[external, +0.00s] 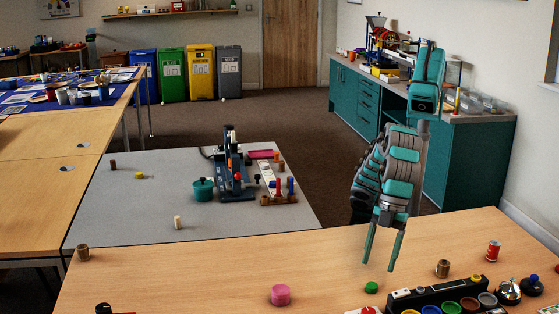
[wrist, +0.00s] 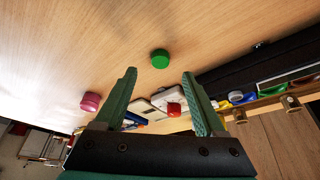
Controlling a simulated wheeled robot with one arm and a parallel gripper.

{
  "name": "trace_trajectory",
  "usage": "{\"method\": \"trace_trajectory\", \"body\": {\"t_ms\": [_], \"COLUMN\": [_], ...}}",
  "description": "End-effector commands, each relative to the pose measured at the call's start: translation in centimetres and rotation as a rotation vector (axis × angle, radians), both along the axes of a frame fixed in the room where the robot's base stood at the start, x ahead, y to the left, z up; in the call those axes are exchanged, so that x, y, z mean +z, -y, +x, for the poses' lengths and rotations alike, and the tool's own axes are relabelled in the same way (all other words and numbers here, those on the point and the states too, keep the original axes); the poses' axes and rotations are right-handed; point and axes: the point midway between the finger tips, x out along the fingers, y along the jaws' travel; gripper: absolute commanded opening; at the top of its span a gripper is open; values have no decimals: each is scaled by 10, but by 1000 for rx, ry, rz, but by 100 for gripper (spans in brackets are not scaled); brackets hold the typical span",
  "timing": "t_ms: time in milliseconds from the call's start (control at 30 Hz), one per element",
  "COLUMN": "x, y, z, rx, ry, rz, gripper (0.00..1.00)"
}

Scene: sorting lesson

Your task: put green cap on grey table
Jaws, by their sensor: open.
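The green cap (external: 371,287) lies on the light wooden table (external: 200,280) in the foreground. It also shows in the wrist view (wrist: 160,59), beyond and between my fingertips. My gripper (external: 379,266) is teal, open and empty, pointing down above the wooden table close to the cap. In the wrist view both fingers (wrist: 160,74) are spread apart with nothing between them at the tips. The grey table (external: 130,215) stands behind the wooden table, to the left of my arm.
A pink cap (external: 281,295) lies left of the green cap. A black sorting tray (external: 405,300) with coloured pots is close on its right. The grey table holds a dark blue machine (external: 232,175), a teal pot (external: 203,190) and small pieces; its front left is mostly bare.

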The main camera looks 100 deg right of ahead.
Motion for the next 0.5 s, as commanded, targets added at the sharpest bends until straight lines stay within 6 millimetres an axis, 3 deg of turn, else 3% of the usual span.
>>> {"method": "trace_trajectory", "body": {"t_ms": [267, 500], "x": [-15, -43], "y": [-4, -14], "z": [4, 13], "rx": [1, 1], "ry": [0, 0], "rz": [-2, -2], "gripper": [72, 72]}}
